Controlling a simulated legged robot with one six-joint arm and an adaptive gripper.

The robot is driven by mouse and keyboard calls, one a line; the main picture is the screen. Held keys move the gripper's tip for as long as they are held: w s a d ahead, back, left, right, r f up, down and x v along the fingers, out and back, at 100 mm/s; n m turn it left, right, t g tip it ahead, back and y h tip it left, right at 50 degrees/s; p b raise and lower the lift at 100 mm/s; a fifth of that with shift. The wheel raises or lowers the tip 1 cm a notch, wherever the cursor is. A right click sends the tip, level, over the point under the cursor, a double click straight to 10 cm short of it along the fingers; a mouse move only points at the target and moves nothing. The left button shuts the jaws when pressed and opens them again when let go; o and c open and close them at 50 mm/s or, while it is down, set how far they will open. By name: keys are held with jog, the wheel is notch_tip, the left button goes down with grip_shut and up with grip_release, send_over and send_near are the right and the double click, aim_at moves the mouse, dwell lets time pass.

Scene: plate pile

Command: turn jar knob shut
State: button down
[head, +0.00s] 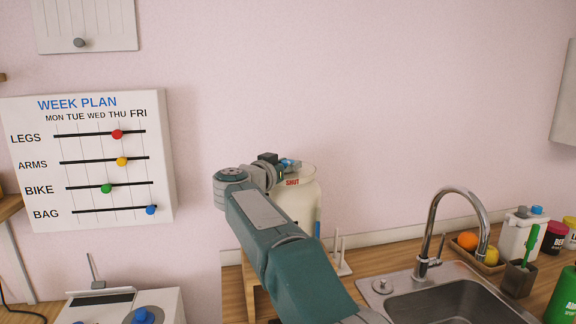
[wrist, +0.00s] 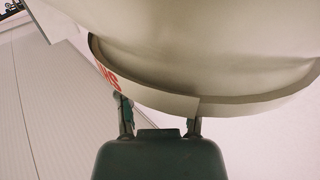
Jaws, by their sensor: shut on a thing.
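A cream jar (head: 302,200) stands on the wooden counter behind my arm, which hides much of it. Its upper band carries a red SHUT label (head: 292,182). A blue knob (head: 291,163) shows in small part at the jar's top, beside my gripper (head: 280,164). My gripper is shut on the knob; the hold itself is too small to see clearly. In the wrist view, the jar (wrist: 220,45) fills the top, with part of the red lettering (wrist: 108,80) on its band. The two fingers of my gripper (wrist: 160,118) reach up behind the band, tips hidden.
A sink (head: 450,300) with a curved tap (head: 440,215) is at the right. Fruit, jars and a green bottle (head: 562,292) stand further right. A white peg stand (head: 342,262) is close by the jar. A week plan board (head: 90,160) hangs at the left.

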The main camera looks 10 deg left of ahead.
jog(key=shift+a, duration=0.1)
jog(key=shift+c, duration=1.3)
grip_release()
jog(key=shift+a, duration=0.15)
jog(key=shift+s, duration=0.15)
jog(key=v, duration=1.1)
jog(key=shift+s+a, duration=0.2)
jog(key=shift+s, duration=0.1)
